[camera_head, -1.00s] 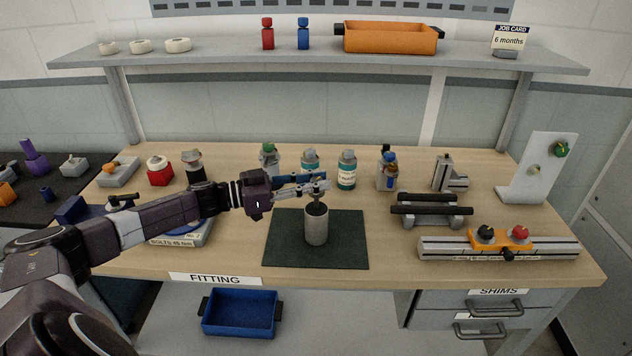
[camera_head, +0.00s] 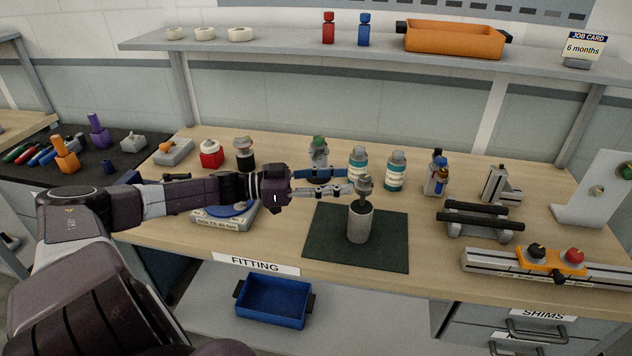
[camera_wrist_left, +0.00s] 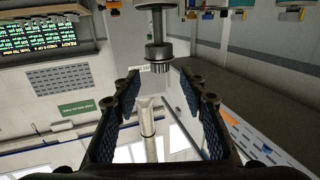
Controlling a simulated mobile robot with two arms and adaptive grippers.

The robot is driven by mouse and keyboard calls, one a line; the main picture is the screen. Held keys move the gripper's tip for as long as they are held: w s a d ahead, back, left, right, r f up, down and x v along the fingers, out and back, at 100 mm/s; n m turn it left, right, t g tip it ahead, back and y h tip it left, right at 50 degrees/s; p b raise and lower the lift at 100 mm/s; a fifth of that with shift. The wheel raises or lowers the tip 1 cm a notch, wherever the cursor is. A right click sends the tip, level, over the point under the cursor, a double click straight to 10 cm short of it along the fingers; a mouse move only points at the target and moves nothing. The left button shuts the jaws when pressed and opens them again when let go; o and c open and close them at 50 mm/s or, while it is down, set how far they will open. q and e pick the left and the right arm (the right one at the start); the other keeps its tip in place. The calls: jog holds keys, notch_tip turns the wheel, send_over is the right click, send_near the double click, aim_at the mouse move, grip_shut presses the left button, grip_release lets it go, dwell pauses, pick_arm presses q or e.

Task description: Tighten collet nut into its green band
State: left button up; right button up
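A grey cylinder (camera_head: 360,224) with a dark top stands upright on a dark green mat (camera_head: 326,232). A metal piece (camera_head: 364,186), possibly the collet nut, sits above it on a short stem. The left wrist view shows a dark ribbed collar and stem (camera_wrist_left: 158,50) just beyond the fingertips. My left gripper (camera_head: 349,180) is left of the metal piece, its fingers pointing at it. In the wrist view the left gripper (camera_wrist_left: 160,88) has its fingers apart with nothing gripped between them. I cannot make out a green band. My right gripper is not in view.
Bottles (camera_head: 396,172) stand behind the mat. Black bars on a grey stand (camera_head: 483,222) and a rail with an orange carriage (camera_head: 545,262) are to the right. A blue bin (camera_head: 273,302) is below the bench.

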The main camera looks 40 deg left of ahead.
pick_arm(q)
jog(key=shift+v, duration=2.75)
